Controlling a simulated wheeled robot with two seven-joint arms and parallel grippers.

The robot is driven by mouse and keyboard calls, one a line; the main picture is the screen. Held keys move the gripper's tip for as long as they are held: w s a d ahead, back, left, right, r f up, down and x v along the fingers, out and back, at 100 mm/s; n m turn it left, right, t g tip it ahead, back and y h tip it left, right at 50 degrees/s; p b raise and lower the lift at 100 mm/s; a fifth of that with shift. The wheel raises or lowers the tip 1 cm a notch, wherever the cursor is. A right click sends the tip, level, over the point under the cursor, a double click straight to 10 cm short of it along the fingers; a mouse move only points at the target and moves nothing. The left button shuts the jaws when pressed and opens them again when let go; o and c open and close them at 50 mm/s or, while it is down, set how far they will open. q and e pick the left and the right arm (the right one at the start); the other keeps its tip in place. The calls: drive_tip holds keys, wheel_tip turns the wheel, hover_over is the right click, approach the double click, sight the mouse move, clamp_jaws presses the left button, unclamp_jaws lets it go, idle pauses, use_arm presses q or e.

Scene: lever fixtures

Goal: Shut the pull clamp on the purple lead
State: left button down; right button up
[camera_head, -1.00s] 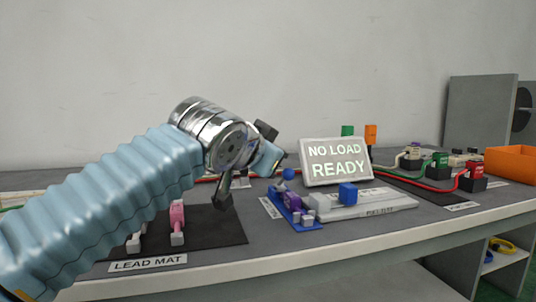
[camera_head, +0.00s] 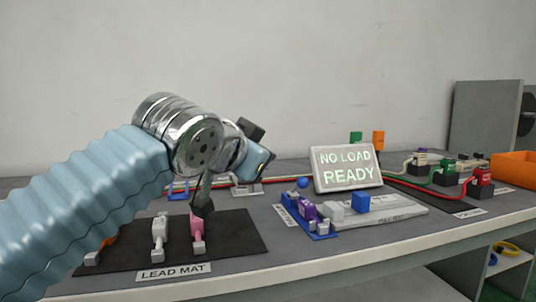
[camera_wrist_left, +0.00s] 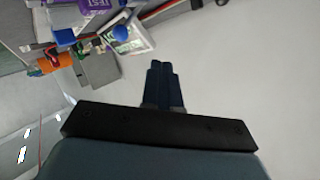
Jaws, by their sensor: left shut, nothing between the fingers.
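The purple lead end (camera_head: 306,210) sits on a blue clamp fixture (camera_head: 318,235) at the left end of the grey pull test base (camera_head: 405,211). A blue ball knob (camera_head: 303,183) shows behind it; it also shows in the left wrist view (camera_wrist_left: 122,36). The lever's exact angle is unclear. A blue block (camera_head: 361,203) and a grey block stand on the base. My left gripper (camera_head: 268,158) is shut and empty, above and left of the fixture and apart from it. Its closed fingers show in the left wrist view (camera_wrist_left: 163,82). My right gripper is out of view.
The screen (camera_head: 346,168) reads NO LOAD READY behind the base. A black lead mat (camera_head: 240,242) with pink and white leads lies at the left. Coloured connectors and an orange bin (camera_head: 515,166) stand at the right. The bench front edge is clear.

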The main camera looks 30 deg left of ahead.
use_arm(q)
drive_tip(key=shift+s+d, duration=0.2)
drive_tip(key=shift+s, duration=0.65)
drive_tip(key=shift+s+d, duration=0.2)
drive_tip(key=shift+s, duration=0.65)
drive_tip(key=shift+s+d, duration=0.2)
drive_tip(key=shift+s, duration=0.65)
